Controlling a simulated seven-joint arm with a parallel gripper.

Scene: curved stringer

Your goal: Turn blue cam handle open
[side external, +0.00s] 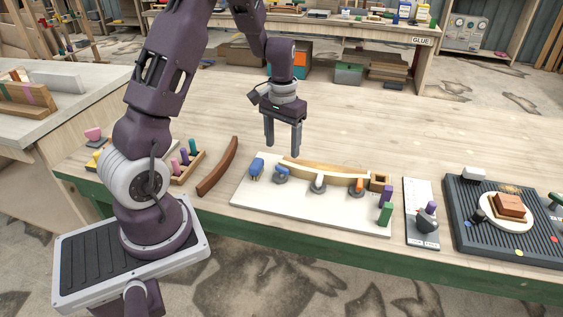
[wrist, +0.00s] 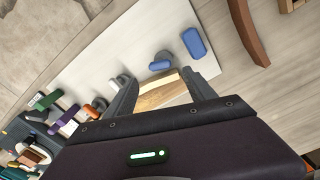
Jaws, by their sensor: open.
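The blue cam handle (side external: 281,170) sits on a round grey base near the left end of the white board (side external: 262,197). In the wrist view the blue handle (wrist: 159,66) lies just beyond my fingertips, between their lines. My gripper (side external: 282,149) is open and empty, pointing down above the blue handle's end of the board; its fingers also show in the wrist view (wrist: 160,77). A curved light wood strip (side external: 325,172) lies behind the cams. A white cam handle (side external: 318,181) and an orange cam handle (side external: 360,185) stand further right along it.
A blue block (side external: 257,166) stands close left of the blue handle. A dark curved wood piece (side external: 219,167) lies left of the board. Purple (side external: 386,190) and green (side external: 385,214) blocks stand at its right end. The table behind the board is clear.

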